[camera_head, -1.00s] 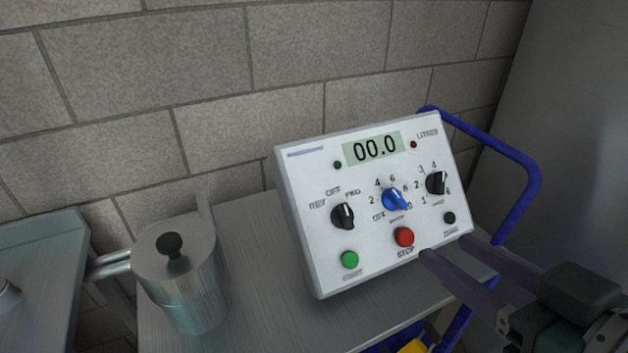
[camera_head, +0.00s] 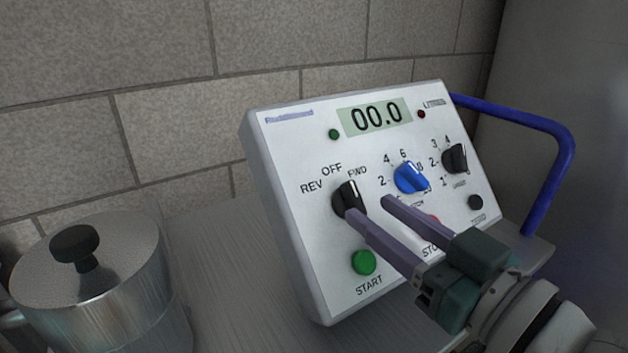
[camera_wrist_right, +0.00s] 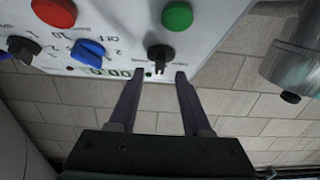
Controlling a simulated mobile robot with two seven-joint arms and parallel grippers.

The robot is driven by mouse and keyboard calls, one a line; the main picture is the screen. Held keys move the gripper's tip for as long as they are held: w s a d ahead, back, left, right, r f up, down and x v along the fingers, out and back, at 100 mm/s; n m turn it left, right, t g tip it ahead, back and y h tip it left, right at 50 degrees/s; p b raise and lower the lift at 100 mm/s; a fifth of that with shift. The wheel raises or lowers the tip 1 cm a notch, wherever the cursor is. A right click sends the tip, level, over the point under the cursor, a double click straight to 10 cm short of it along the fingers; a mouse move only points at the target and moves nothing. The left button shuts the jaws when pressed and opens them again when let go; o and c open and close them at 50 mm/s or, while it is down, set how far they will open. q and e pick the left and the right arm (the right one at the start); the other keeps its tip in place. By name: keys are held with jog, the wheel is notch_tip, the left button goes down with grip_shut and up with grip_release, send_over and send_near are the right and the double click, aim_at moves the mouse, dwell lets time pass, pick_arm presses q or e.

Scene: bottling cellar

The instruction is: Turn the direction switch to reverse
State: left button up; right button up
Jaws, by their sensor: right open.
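The direction switch (camera_head: 347,198) is a black knob at the left of the white control panel (camera_head: 290,200), under the labels REV, OFF and FWD. Its white mark appears to point up toward FWD. My right gripper (camera_head: 370,208) is open and empty in front of the panel. One fingertip overlaps the knob's lower edge in the head view; the other is to its right. In the right wrist view the switch (camera_wrist_right: 160,56) appears in the gap between the fingertips (camera_wrist_right: 158,75). Contact cannot be told. My left gripper is not in view.
The green start button (camera_head: 363,262) is just below the switch. The blue knob (camera_head: 410,178) and another black knob (camera_head: 455,158) are to the right. My right gripper partly hides the red stop button (camera_head: 434,219). A lidded metal pot (camera_head: 95,285) stands at left.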

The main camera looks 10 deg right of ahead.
aim_at(352, 200)
jog(key=shift+x, duration=1.4)
grip_shut()
